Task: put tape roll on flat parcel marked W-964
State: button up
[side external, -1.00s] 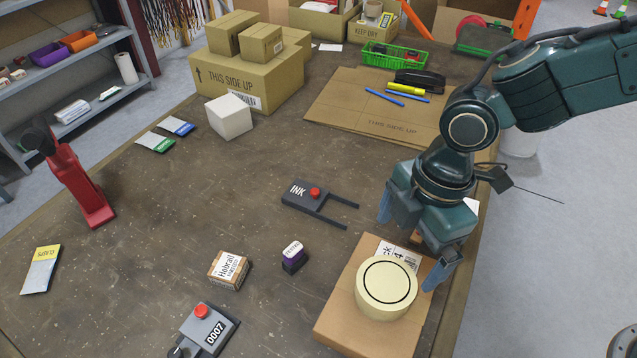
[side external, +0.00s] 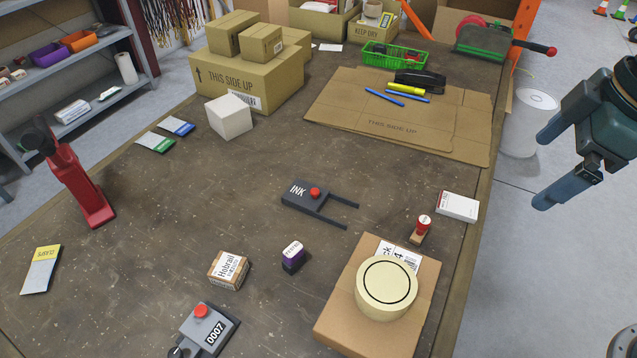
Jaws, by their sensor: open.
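The cream tape roll (side external: 386,304) lies flat on top of a flat brown parcel (side external: 347,325) at the front right of the table. The parcel's white label (side external: 398,251) is partly covered by the roll; only a few characters show, ending in a 4, so the full marking cannot be read. My gripper (side external: 541,170) is open and empty at the right, out past the table's right edge and well apart from the roll and parcel.
A red-handled stamp (side external: 420,230) and a small white box (side external: 457,206) sit behind the parcel. The ink unit (side external: 309,198), a purple stamp (side external: 294,256) and a small Hobrail box (side external: 229,270) lie to its left.

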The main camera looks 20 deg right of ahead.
jog(key=s+d+r+m+t+h, duration=0.1)
jog(key=s+d+r+m+t, duration=0.1)
jog(key=s+d+m, duration=0.7)
jog(key=shift+s+d+r+m+t+h, duration=0.35)
jog(key=shift+s+d+r, duration=0.2)
jog(key=shift+d, duration=0.7)
